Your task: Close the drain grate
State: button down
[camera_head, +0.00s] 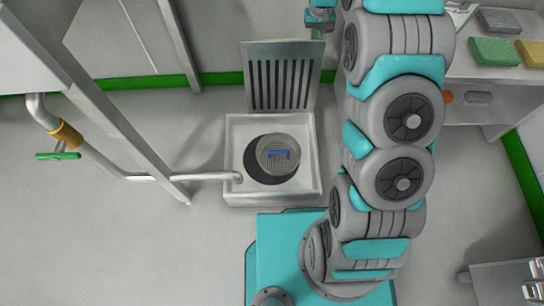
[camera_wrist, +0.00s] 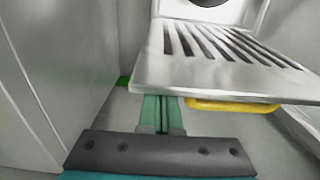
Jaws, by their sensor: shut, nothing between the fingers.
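The slotted metal drain grate (camera_head: 282,85) stands raised at the back of the square drain basin (camera_head: 233,190), in the head view. The basin's round hole holds a perforated strainer (camera_head: 278,160) with a blue handle. In the wrist view the grate (camera_wrist: 205,70) fills the upper right, with a yellow bar (camera_wrist: 232,105) along its near edge. My gripper (camera_wrist: 162,98) is shut and empty, with its green fingertips by the grate's near edge, left of the yellow bar. Whether they touch it I cannot tell. My gripper also shows partly in the head view (camera_head: 320,18), near the grate's upper right corner.
A pipe (camera_head: 205,176) with a green valve handle (camera_head: 58,156) reaches into the basin from the left, past a slanted metal post (camera_head: 125,130). A bench (camera_head: 490,65) with green and yellow sponges stands at the right. The floor left of the basin is mostly clear.

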jog(key=shift+s+b, duration=0.55)
jog(key=shift+s, duration=2.95)
notch_tip(320, 180, up, 10)
jog(key=p, duration=0.2)
jog(key=shift+r, duration=0.2)
jog(key=s+r+g, duration=0.1)
jog(key=s+r, duration=0.1)
jog(key=s, duration=1.7)
jog(key=s+r, duration=0.3)
jog(key=s, duration=1.6)
jog(key=shift+r+g, duration=0.15)
jog(key=shift+g, duration=0.25)
